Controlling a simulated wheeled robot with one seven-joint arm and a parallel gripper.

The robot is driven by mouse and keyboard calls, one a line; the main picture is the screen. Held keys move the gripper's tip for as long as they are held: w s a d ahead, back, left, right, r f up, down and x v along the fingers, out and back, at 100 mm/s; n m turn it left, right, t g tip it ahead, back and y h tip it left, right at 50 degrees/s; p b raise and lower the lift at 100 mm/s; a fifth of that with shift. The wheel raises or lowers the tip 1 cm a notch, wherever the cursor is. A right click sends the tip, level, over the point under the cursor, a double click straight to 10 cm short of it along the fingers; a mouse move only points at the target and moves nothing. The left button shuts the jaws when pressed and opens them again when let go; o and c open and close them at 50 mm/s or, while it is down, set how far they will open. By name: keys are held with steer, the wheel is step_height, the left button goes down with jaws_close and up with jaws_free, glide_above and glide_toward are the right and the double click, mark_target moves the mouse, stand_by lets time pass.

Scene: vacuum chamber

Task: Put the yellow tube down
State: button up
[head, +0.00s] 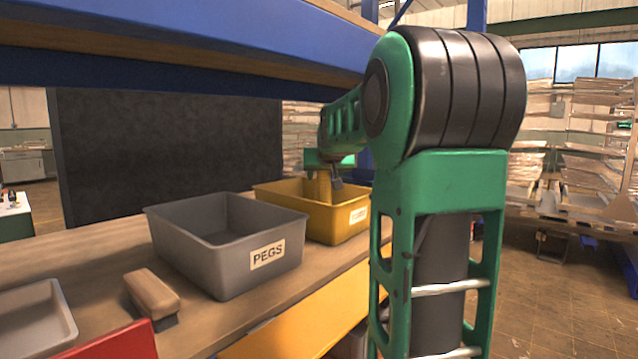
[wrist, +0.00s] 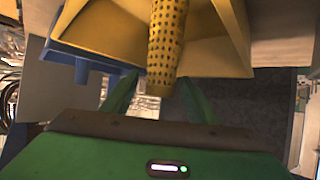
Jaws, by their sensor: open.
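The yellow tube (wrist: 167,45), dotted with dark marks, shows in the wrist view with its near end between my gripper's fingers. It reaches up to the top of the picture, over the inside of the yellow bin (wrist: 105,38). My gripper (wrist: 158,82) is open, and a gap shows on each side of the tube. In the head view my gripper (head: 334,182) is over the yellow bin (head: 333,222), partly hidden by my own arm. What the tube rests on cannot be told.
A grey bin labelled PEGS (head: 203,245) stands left of the yellow bin on the wooden bench (head: 100,245). A brown brush (head: 152,291) and a grey tray (head: 35,318) are nearer. A blue-edged shelf (head: 190,50) hangs above. A dark panel (head: 170,150) stands behind.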

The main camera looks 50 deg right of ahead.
steer(key=v, duration=1.2)
steer(key=shift+s+f, duration=0.1)
